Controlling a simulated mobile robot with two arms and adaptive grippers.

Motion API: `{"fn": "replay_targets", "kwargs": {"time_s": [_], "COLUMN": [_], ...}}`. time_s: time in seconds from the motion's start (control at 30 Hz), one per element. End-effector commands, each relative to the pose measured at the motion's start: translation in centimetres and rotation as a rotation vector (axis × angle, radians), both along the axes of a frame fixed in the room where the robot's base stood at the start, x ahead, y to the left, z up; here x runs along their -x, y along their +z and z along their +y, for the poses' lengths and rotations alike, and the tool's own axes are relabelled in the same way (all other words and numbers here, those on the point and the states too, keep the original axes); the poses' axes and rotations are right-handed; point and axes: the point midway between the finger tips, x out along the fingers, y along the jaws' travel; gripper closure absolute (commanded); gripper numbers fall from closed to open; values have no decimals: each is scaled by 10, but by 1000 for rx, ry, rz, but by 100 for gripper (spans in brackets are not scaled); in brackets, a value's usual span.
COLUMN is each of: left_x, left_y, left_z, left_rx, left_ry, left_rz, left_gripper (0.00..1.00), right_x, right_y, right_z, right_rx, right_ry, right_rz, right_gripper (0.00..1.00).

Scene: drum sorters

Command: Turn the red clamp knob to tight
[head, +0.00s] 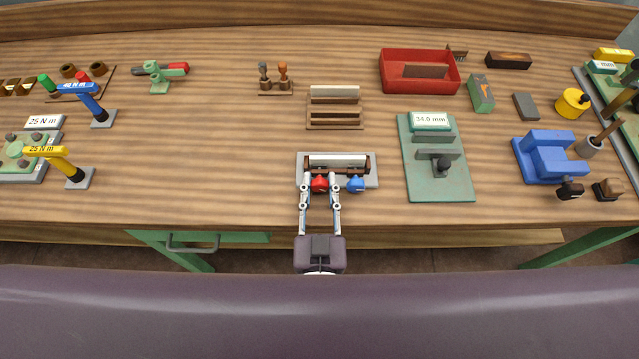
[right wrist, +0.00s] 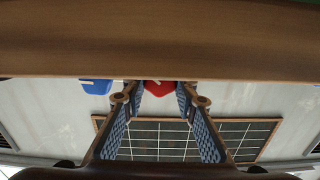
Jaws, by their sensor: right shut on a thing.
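The red clamp knob (head: 319,184) sits on the front of a small clamp fixture (head: 370,172) on a grey plate at the bench's front middle. My right gripper (head: 320,180) reaches it from the front, with a fingertip on either side, shut on it. In the right wrist view the red knob (right wrist: 160,87) shows between the fingertips (right wrist: 158,93), its lower part visible below a wooden edge. A pale line shows on it, but its setting cannot be read. My left gripper is not in view.
A blue knob (head: 356,184) sits just right of the red one, close to my right finger. A green plate with a 34.0 mm display (head: 430,120) stands to the right. A slotted wooden rack (head: 335,125) stands behind. Bare bench lies to the left.

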Motion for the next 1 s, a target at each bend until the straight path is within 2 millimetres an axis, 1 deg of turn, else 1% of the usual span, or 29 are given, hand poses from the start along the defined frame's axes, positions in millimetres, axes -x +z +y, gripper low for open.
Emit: {"fn": "replay_targets", "kwargs": {"time_s": [0.2, 0.43, 0.57, 0.83, 0.87, 1.0], "left_x": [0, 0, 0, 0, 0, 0], "left_y": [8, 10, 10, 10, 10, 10], "left_z": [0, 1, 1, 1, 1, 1], "left_rx": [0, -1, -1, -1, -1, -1], "left_ry": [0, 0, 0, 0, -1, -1], "left_rz": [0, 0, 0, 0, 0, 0], "left_gripper": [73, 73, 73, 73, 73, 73], "right_x": [1, 1, 1, 1, 1, 1], "right_y": [0, -1, -1, -2, -2, -2], "right_z": [-1, -1, -1, -1, -1, -1], "right_rx": [-155, -329, -362, -362, -362, -361], "right_ry": [-1, 0, 0, 0, 0, 0], "right_rz": [3, 2, 3, 3, 3, 3], "right_gripper": [98, 98, 98, 98, 70, 55]}}
